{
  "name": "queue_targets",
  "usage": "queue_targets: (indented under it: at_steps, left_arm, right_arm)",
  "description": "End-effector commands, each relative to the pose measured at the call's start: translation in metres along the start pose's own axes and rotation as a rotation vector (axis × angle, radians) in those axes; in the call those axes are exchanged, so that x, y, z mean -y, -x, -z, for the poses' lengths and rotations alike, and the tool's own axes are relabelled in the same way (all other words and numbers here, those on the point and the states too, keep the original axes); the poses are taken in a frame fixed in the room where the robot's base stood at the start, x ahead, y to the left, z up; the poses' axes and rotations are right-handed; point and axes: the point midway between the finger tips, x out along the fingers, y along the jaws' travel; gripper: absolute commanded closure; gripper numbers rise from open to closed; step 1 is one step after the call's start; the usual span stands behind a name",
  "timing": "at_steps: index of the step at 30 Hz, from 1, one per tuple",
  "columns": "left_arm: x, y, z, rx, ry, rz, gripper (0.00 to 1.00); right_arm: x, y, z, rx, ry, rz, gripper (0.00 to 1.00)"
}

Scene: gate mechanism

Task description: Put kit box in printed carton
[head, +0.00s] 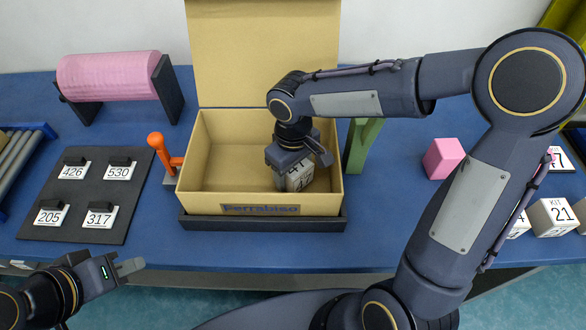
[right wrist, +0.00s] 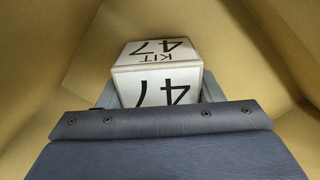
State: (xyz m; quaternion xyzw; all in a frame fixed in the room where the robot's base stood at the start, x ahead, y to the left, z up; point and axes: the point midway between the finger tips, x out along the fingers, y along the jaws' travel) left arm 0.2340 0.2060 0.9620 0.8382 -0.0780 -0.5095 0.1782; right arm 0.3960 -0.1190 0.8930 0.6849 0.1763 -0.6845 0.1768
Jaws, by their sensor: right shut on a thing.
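The printed carton (head: 225,200) stands open in the middle of the table, its tall lid up at the back and "Ferrabiao"-like lettering on its front. My right gripper (head: 296,166) reaches down inside its right half. It is shut on the white kit box (head: 299,181), which also shows in the right wrist view (right wrist: 157,72) with "KIT 47" on it, between the fingers and inside the carton walls. I cannot tell whether the box touches the carton floor. My left gripper (head: 130,267) is empty at the table's front left, away from the carton; its finger gap is unclear.
An orange lever (head: 158,146) stands beside the carton's left wall and a green post (head: 361,145) behind its right. A black board (head: 80,192) with number tags and a pink roll (head: 110,77) are at left. A pink cube (head: 442,158) and kit box 21 (head: 552,217) are at right.

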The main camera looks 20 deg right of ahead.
Motion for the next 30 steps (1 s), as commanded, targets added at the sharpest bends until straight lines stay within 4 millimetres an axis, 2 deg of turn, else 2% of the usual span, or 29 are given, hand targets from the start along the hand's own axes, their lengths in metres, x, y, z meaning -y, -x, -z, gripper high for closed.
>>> queue_targets:
  at_steps: [4,5,9,17,21,23,30]
  left_arm:
    - [0.002,-0.004,-0.002,0.0,0.0,0.0,0.79]
    - [0.001,-0.003,-0.001,0.0,0.0,0.0,0.79]
    - [0.001,-0.002,-0.001,0.0,0.0,0.0,0.79]
    - [0.001,-0.002,-0.001,0.0,0.0,0.0,0.79]
    - [-0.001,0.001,0.001,0.0,0.0,0.0,0.79]
    - [-0.001,0.002,0.001,0.0,0.0,0.0,0.79]
    - [-0.003,0.007,0.003,0.0,0.0,0.0,0.79]
  right_arm:
    - [0.0,-0.005,0.0,-0.001,0.0,0.0,0.73]
    - [0.0,-0.003,0.0,0.0,0.0,0.0,0.36]
    - [0.0,-0.003,0.0,0.0,0.0,0.0,0.18]
    - [0.0,-0.002,0.0,0.0,0.0,0.0,0.18]
    - [0.0,0.007,0.001,-0.002,-0.001,-0.001,0.18]
    - [0.0,0.016,0.001,-0.005,-0.001,-0.001,0.18]
    - [0.0,0.068,0.001,-0.006,-0.001,0.0,0.18]
